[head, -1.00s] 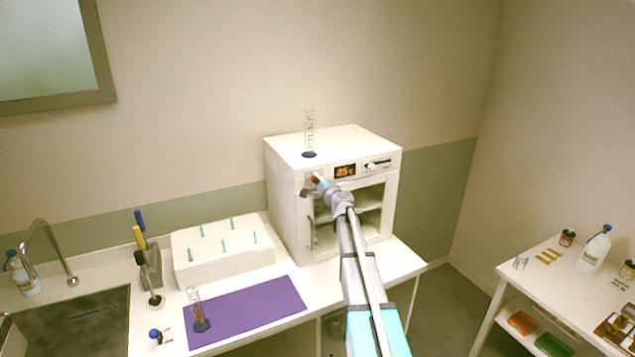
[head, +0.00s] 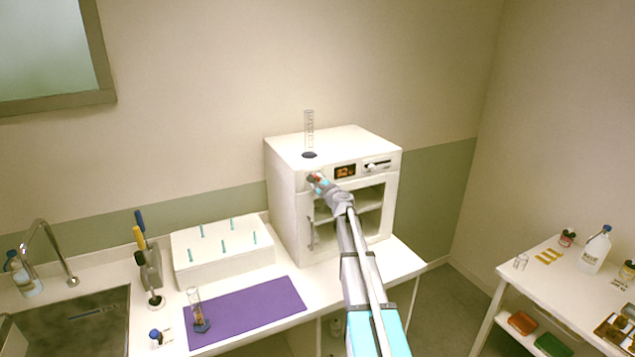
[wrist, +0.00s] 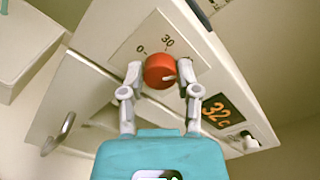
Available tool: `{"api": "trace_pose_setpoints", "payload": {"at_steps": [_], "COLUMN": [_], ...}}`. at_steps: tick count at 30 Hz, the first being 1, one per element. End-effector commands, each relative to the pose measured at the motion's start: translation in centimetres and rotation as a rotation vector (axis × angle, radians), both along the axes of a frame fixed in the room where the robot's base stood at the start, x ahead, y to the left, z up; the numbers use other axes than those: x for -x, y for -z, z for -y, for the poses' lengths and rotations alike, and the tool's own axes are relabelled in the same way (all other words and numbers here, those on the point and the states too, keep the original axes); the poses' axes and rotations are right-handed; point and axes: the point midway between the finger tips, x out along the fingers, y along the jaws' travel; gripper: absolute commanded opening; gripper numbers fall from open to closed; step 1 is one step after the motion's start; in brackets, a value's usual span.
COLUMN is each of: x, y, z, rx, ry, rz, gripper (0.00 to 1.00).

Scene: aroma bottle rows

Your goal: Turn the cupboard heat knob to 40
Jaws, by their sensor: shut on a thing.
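The heat knob is a round red knob (wrist: 158,68) on the white cupboard's front panel, with a pale mark toward its right side in the wrist view. Labels 0 and 30 are printed beside it; other labels are hidden or out of view. My gripper (wrist: 162,77) is shut on the knob, one finger on each side. In the head view my gripper (head: 317,182) is at the upper left of the cupboard (head: 283,205) front and mostly covers the knob. The display (wrist: 216,112) reads 32 c in the wrist view; in the head view it (head: 345,171) is hard to read.
A glass cylinder (head: 309,130) stands on the cupboard top. Left of the cupboard are a white block with pegs (head: 225,262) and a purple mat (head: 262,308) with another cylinder (head: 195,305). A slider (head: 377,166) sits right of the display. A side table (head: 528,273) stands at right.

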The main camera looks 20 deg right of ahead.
Motion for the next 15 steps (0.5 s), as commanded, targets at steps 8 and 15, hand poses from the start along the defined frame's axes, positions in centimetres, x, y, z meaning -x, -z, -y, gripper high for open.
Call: {"api": "trace_pose_setpoints", "payload": {"at_steps": [8, 15], "x": [0.06, 0.05], "y": [0.04, 0.03], "z": [-0.01, 0.0], "rx": [0.001, 0.001], "ry": [-0.001, 0.0], "rz": [-0.001, 0.0], "gripper": [0.0, 0.76]}}
